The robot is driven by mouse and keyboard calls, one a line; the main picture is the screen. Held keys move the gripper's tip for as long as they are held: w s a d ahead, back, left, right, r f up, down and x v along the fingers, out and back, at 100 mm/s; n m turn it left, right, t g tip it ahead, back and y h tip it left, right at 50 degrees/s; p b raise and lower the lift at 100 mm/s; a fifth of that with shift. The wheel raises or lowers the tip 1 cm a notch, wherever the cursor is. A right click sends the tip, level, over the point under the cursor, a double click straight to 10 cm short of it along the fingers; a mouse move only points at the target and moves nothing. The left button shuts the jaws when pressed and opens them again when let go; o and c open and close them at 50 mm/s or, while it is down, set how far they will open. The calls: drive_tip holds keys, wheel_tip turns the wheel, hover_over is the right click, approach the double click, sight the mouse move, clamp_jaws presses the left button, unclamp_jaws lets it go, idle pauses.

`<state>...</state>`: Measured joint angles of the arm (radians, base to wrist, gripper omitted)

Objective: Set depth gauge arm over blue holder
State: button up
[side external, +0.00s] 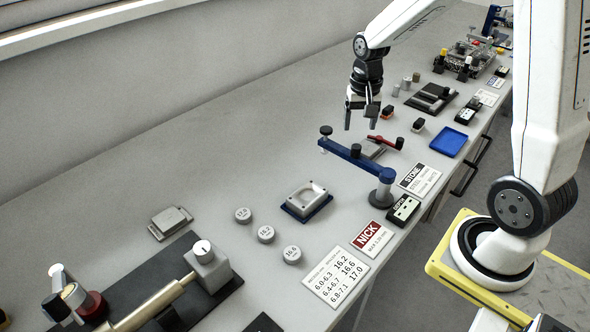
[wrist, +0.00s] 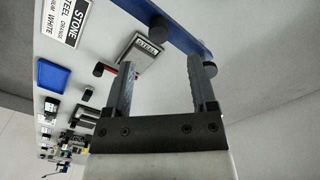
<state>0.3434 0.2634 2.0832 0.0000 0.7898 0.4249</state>
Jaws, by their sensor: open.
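The arm points back and left, away from the blue holder (side external: 294,213), which carries a square grey part with a round recess. My gripper (side external: 360,120) is open and empty, above the bench behind the arm. In the wrist view the blue bar (wrist: 186,36) passes beyond my gripper's fingertips (wrist: 158,70), with no visible contact. The holder is not in the wrist view.
Three grey discs (side external: 266,234) lie left of the holder. A red-handled tool (side external: 383,141) lies beside the arm, near a grey block. A blue tray (side external: 449,142) and STONE card (side external: 419,180) are to the right.

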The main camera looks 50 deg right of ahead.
sight(356, 146)
drive_tip(key=shift+d, duration=0.2)
drive_tip(key=shift+f, duration=0.15)
drive_tip(key=shift+f, duration=3.75)
clamp_jaws()
drive_tip(key=shift+w, duration=0.1)
